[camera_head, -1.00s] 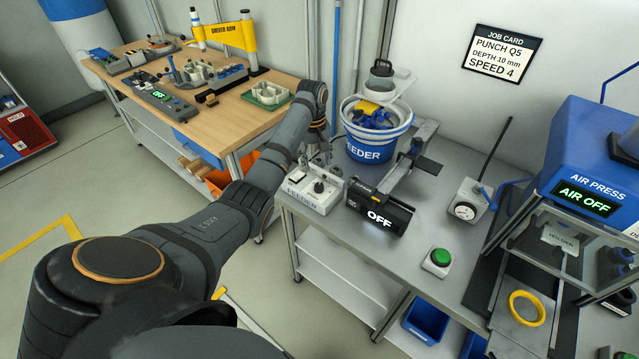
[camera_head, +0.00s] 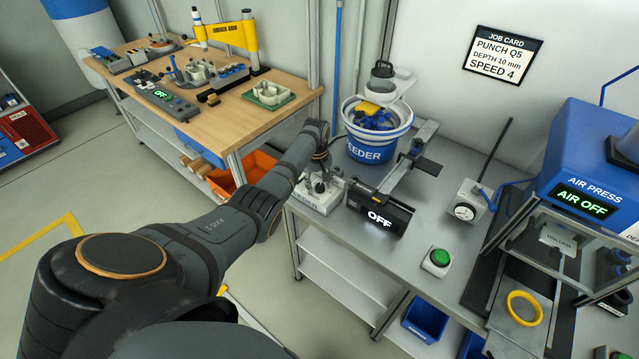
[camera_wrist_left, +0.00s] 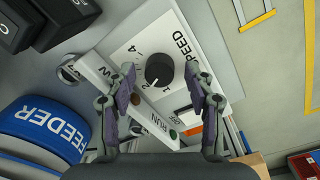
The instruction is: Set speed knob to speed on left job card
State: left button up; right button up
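The job card (camera_head: 502,54) on the back wall reads PUNCH Q5, DEPTH 10 mm, SPEED 4. The white feeder box (camera_head: 322,201) stands on the metal bench's left corner, partly hidden by my left gripper (camera_head: 320,180). In the left wrist view, the black speed knob (camera_wrist_left: 159,69) sits on the box's white panel (camera_wrist_left: 133,38) beside the word SPEED. A light mark shows on the knob's lower edge; I cannot surely tell which number it points at. My left gripper (camera_wrist_left: 160,75) is open, its fingers on either side of the knob, apart from it. My right gripper is out of view.
The blue-and-white feeder bowl (camera_head: 371,150) stands behind the box. A black unit reading OFF (camera_head: 379,212) is just to its right. A RUN switch strip (camera_wrist_left: 160,118) lies below the knob in the wrist view. The air press (camera_head: 584,160) is at right.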

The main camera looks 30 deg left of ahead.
pick_arm(q)
grip_shut()
jog(key=m, duration=0.3)
jog(key=shift+m, duration=0.3)
jog(key=m, duration=0.4)
jog(key=shift+w+m, duration=0.1)
jog(key=shift+m, duration=0.2)
jog(key=m, duration=0.5)
jog(key=shift+g, duration=0.3)
jog(key=shift+w+m, duration=0.1)
jog(key=shift+m, duration=2.2)
